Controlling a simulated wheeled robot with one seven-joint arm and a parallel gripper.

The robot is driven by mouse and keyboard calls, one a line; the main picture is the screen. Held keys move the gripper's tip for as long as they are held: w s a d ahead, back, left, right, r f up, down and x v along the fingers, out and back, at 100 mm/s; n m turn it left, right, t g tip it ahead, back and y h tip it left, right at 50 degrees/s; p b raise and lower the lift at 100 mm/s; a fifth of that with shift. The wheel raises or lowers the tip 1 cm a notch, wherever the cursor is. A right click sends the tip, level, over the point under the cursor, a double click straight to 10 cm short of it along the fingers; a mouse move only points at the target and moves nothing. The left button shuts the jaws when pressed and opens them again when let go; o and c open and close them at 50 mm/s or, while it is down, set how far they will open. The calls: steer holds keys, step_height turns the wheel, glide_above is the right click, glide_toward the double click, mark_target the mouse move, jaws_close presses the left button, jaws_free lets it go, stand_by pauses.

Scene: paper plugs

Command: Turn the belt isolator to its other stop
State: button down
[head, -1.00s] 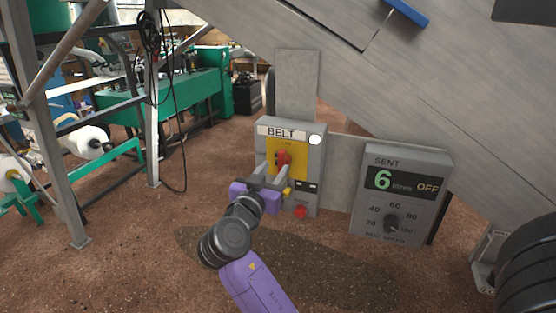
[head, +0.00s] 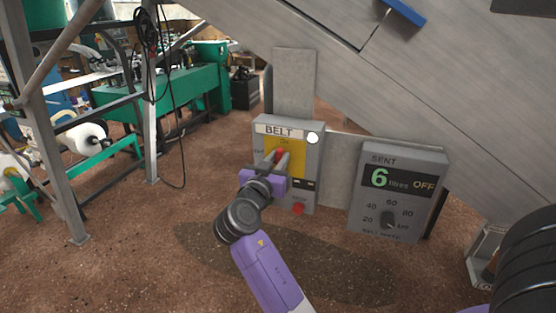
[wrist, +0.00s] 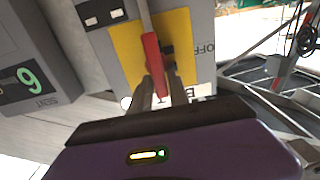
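The belt isolator is a red handle (head: 281,155) on a yellow plate (head: 299,166), on the front of a grey box (head: 315,150) labelled BELT. "On" is printed above the handle and "Off" to its left. The handle stands roughly upright, towards "On". My gripper (head: 277,160) is at the handle, one finger on each side, and appears shut on it. In the wrist view the red handle (wrist: 154,62) shows between the fingers of my gripper (wrist: 160,82). The fingers hide part of the handle in the head view.
A white lamp (head: 313,138) is at the box's upper right and a red button (head: 298,208) below. A second grey panel (head: 431,190) with a dial and "6 litres OFF" stands to the right. A sloping metal chute (head: 350,85) hangs above. Open floor lies in front.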

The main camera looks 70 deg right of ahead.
steer(key=shift+n, duration=0.4)
steer(key=shift+w+a+f+n+p, duration=0.1)
steer(key=shift+w+f+n+p, duration=0.65)
steer(key=shift+n, duration=2.1)
steer(key=shift+n+p, duration=1.4)
steer(key=shift+n, duration=1.5)
steer(key=shift+w+a+f+n+p, duration=0.1)
steer(key=shift+w+f+n+p, duration=0.65)
steer(key=shift+n, duration=2.1)
steer(key=shift+s+r+p, duration=0.3)
steer(key=shift+s+r, duration=0.05)
steer(key=c, duration=1.4)
jaws_free()
steer(key=shift+o, duration=0.2)
steer(key=shift+d, duration=0.1)
